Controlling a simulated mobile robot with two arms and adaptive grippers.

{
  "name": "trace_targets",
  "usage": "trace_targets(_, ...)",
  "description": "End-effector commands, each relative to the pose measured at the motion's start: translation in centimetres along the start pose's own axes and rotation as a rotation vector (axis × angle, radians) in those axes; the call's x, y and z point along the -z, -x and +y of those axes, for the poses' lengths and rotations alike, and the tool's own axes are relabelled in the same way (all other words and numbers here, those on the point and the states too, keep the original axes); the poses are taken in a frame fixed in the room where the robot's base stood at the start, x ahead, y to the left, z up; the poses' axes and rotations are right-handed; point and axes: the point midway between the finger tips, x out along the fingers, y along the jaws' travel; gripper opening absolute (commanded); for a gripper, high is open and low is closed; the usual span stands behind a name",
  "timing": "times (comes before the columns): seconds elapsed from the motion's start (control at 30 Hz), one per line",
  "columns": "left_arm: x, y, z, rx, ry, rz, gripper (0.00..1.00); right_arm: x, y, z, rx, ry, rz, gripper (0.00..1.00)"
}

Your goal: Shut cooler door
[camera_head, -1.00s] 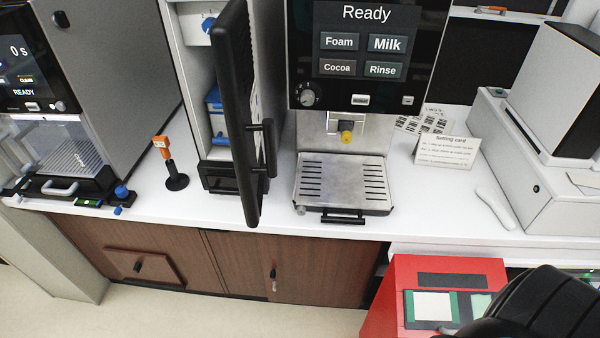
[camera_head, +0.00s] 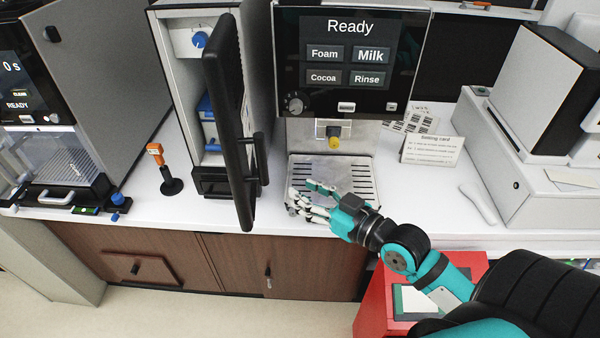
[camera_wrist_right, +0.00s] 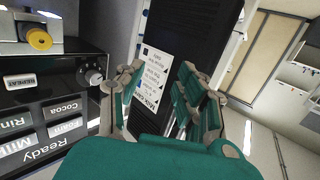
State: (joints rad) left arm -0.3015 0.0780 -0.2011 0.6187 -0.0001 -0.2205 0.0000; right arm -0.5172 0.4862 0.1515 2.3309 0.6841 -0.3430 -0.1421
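The cooler (camera_head: 169,55) is a tall, narrow white cabinet left of the coffee machine. Its black door (camera_head: 228,110) stands open, swung out toward me and seen nearly edge-on. A black bar handle (camera_head: 262,158) is on the door's right side. A blue-and-white item (camera_head: 207,122) shows inside. My right gripper (camera_head: 305,196) is open and empty, right of the door and apart from it, over the front of the drip tray. In the right wrist view, a dark panel with a white label (camera_wrist_right: 150,78), seemingly the door, shows beyond the open fingers (camera_wrist_right: 160,75). My left gripper is out of view.
The coffee machine (camera_head: 350,60) stands right of the door, with its drip tray (camera_head: 355,172) below. An orange-handled tamper-like tool (camera_head: 160,165) stands left of the cooler. A white card (camera_head: 432,150) and a grey-white box (camera_head: 490,150) are at the right. A red box (camera_head: 372,305) sits low in front.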

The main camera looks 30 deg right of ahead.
Motion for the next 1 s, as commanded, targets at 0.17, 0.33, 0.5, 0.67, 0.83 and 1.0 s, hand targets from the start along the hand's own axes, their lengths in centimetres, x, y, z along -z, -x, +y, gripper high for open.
trace_targets(0.17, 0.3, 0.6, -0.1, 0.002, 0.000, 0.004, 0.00, 6.3, 1.8, -3.4, 0.083, 0.028, 0.093, 0.37)
trace_targets(0.33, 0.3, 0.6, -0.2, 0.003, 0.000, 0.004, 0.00, 7.7, 2.3, -4.2, 0.104, 0.036, 0.115, 0.37)
trace_targets(0.5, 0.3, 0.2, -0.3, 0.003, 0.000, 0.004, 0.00, 7.6, 2.0, -4.2, 0.103, 0.035, 0.119, 0.37)
trace_targets(0.67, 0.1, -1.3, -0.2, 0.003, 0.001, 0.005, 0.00, 7.4, 0.6, -4.3, 0.103, 0.036, 0.123, 0.37)
trace_targets(0.83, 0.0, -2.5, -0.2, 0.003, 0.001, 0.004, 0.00, 7.9, -1.8, -4.5, 0.102, 0.034, 0.123, 0.37)
trace_targets(1.0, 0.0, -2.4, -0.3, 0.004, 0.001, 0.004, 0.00, 8.6, -4.3, -4.9, 0.102, 0.031, 0.120, 0.37)
